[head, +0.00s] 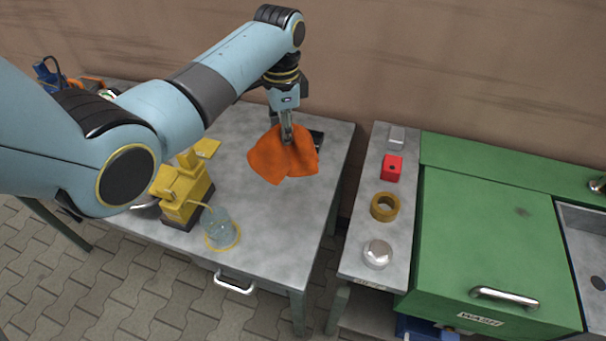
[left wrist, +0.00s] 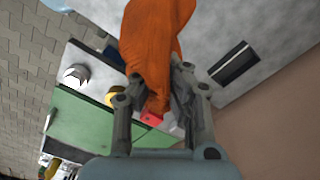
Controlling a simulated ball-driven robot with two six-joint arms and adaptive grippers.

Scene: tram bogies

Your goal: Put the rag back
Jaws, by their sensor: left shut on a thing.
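An orange rag (head: 283,157) hangs bunched from my left gripper (head: 287,134), above the right back part of the grey metal table (head: 290,210). In the left wrist view the rag (left wrist: 155,45) is pinched between the fingers of the left gripper (left wrist: 160,100) and spreads away from them. A dark rectangular holder or slot (head: 317,138) lies on the table just right of the rag, partly hidden by it. It shows uncovered in the left wrist view (left wrist: 234,63). My right gripper is not in view.
A yellow device (head: 184,198) and a clear jar (head: 219,230) stand at the table's front left. A narrow bench holds a red block (head: 391,168), a brass ring (head: 385,206) and a silver nut-like part (head: 377,253). A green cabinet (head: 490,240) stands right. The table's front right is clear.

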